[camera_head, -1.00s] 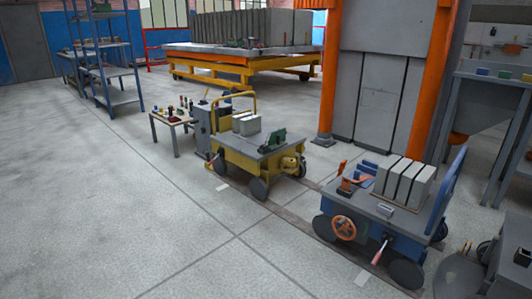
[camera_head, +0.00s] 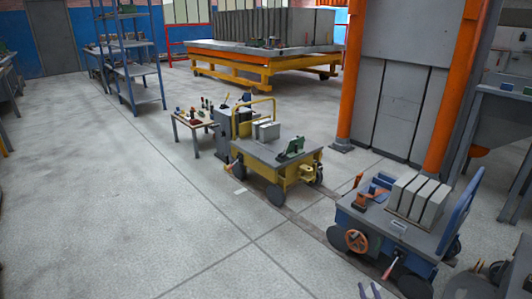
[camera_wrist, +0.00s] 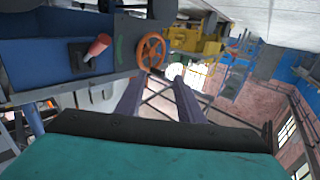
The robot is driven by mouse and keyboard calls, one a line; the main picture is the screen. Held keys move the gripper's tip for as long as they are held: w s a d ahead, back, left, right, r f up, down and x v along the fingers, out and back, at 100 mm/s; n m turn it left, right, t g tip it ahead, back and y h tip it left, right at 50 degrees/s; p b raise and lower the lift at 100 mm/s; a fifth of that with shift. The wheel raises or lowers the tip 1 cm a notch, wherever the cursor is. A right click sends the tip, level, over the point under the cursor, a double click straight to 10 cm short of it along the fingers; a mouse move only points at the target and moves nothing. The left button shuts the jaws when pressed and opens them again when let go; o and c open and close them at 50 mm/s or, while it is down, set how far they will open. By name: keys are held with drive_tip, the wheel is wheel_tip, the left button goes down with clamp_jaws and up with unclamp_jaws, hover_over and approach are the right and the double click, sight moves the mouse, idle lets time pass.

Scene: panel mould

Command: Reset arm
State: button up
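My gripper (camera_head: 369,291) shows only as two finger tips at the bottom edge of the head view. In the wrist view my gripper (camera_wrist: 158,90) has its two fingers apart with nothing held between them, so it is open and empty. The wrist picture is turned over, with the floor at the top. The blue cart (camera_head: 377,225) stands behind and to the right of the finger tips in the head view. I cannot see contact between the gripper and anything.
The blue cart carries several grey blocks (camera_head: 417,200), an orange handwheel (camera_head: 357,241) and a red-handled lever (camera_head: 389,267). A yellow cart (camera_head: 262,176) stands beyond it, by a small tool table (camera_head: 189,122). An orange-framed gate (camera_head: 405,95) rises behind. The floor at left (camera_head: 100,210) is clear.

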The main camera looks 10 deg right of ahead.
drive_tip(key=w+a+r+g+y+p, duration=0.1)
drive_tip(key=w+a+r+p, duration=0.25)
drive_tip(key=a, duration=0.45)
drive_tip(key=w+a+r+n+g+y+p, duration=0.1)
drive_tip(key=w+a+r+g+p, duration=0.2)
drive_tip(key=a, duration=0.6)
drive_tip(key=w+a+r+y+p, duration=0.1)
drive_tip(key=w+a+r+p, duration=0.15)
drive_tip(key=a+p, duration=0.4)
drive_tip(key=s+a+n+g+p, duration=0.1)
drive_tip(key=s+a+g+p, duration=0.6)
drive_tip(key=s+a, duration=0.75)
drive_tip(key=s+a+r+g, duration=0.2)
drive_tip(key=s+g, duration=0.4)
drive_tip(key=s, duration=0.6)
drive_tip(key=s+a+r+n+g+y, duration=0.1)
drive_tip(key=s+g, duration=0.4)
drive_tip(key=s, duration=0.6)
drive_tip(key=shift+s+a+r+g, duration=0.4)
drive_tip(key=shift+a+r, duration=0.4)
drive_tip(key=shift+a, duration=0.35)
drive_tip(key=shift+d, duration=0.1)
drive_tip(key=shift+c, duration=0.5)
